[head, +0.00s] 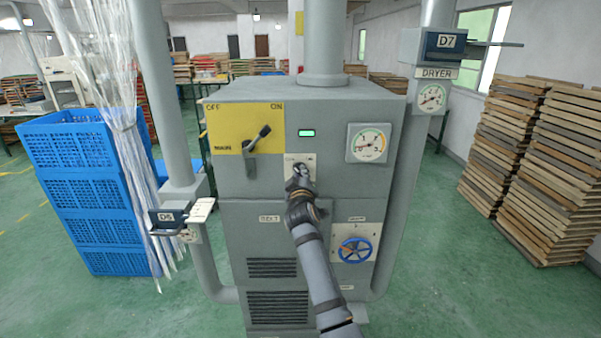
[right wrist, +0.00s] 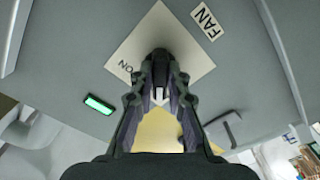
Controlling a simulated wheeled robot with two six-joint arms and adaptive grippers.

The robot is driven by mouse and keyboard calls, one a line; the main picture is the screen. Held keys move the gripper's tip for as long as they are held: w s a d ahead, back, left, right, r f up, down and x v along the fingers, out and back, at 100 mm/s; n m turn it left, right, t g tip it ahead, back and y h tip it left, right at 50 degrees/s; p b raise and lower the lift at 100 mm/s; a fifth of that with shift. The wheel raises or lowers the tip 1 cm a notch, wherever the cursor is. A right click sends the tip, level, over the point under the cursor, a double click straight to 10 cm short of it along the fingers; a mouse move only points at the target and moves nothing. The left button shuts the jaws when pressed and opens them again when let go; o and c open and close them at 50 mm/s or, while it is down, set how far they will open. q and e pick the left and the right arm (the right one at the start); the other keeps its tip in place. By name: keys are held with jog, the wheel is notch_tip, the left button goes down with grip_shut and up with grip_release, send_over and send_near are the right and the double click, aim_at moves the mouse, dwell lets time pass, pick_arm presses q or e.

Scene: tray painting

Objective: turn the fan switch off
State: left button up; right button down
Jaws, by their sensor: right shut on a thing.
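The fan switch has a pale square plate (head: 309,160) on the front of the grey cabinet, right of the yellow panel. My right gripper (head: 300,172) reaches up from below and is at this plate, shut on the switch knob. In the right wrist view the plate (right wrist: 127,62) appears turned like a diamond, with "ON" legible at its left corner and a "FAN" label (right wrist: 208,20) beside it. The right fingers (right wrist: 160,80) close over the plate's middle and hide most of the knob, so its pointing direction cannot be told. My left gripper is not in view.
A main lever (head: 257,138) on the yellow panel (head: 225,118) tilts toward ON. A lit green lamp (head: 306,133) and a round gauge (head: 369,143) are nearby. A blue handwheel (head: 355,250) sits lower right. Blue crates (head: 85,150) stand left, stacked wooden trays (head: 530,150) right.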

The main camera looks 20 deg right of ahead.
aim_at(300, 138)
jog(key=shift+f+n, duration=0.15)
jog(key=shift+n, duration=0.15)
jog(key=c, duration=1.3)
grip_release()
jog(key=shift+a, duration=0.1)
jog(key=shift+r, duration=0.2)
notch_tip(300, 138, up, 10)
jog(key=shift+s, duration=0.15)
jog(key=shift+f, duration=0.1)
